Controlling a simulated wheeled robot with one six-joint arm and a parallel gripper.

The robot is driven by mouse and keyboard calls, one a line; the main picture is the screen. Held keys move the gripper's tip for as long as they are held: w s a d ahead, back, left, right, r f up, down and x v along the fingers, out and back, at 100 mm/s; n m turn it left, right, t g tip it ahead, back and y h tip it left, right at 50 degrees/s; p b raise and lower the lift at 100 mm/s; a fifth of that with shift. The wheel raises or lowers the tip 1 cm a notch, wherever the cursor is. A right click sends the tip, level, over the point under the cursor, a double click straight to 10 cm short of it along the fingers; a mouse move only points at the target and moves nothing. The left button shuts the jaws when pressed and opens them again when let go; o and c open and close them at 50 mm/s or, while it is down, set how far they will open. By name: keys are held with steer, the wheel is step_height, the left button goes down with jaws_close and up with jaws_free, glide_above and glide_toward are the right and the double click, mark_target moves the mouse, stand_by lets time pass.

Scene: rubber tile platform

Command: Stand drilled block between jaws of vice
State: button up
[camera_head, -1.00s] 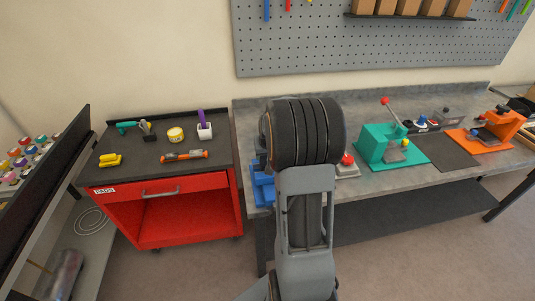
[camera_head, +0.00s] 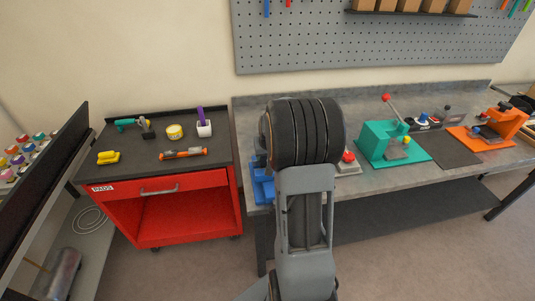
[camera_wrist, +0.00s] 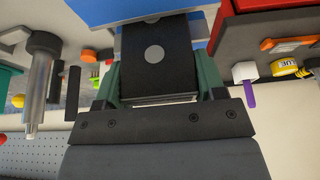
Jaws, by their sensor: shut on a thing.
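The drilled block (camera_wrist: 178,72) is dark, with a pale round spot on its face that looks like the drilled hole. My gripper (camera_wrist: 160,85) is shut on it, with one green-grey finger on each side, in the wrist view. The blue vice (camera_head: 261,184) stands at the bench's left end, partly hidden behind my arm in the head view. In the wrist view the vice (camera_wrist: 125,10) fills the top, right by the block's far end. I cannot tell whether the block touches it or how far it sits between the jaws. The head view hides my gripper and the block.
A red tool cart (camera_head: 190,215) with small tools on top stands left of the bench (camera_head: 370,183). A grey device with a red button (camera_head: 347,163), a green press (camera_head: 383,142) and an orange fixture (camera_head: 500,128) stand right of the vice.

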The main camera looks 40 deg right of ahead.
steer(key=shift+f+b, duration=0.45)
steer(key=shift+f, duration=0.05)
stand_by(0.6)
steer(key=o, duration=1.2)
steer(key=shift+r+p, duration=2.25)
steer(key=shift+r, duration=1.3)
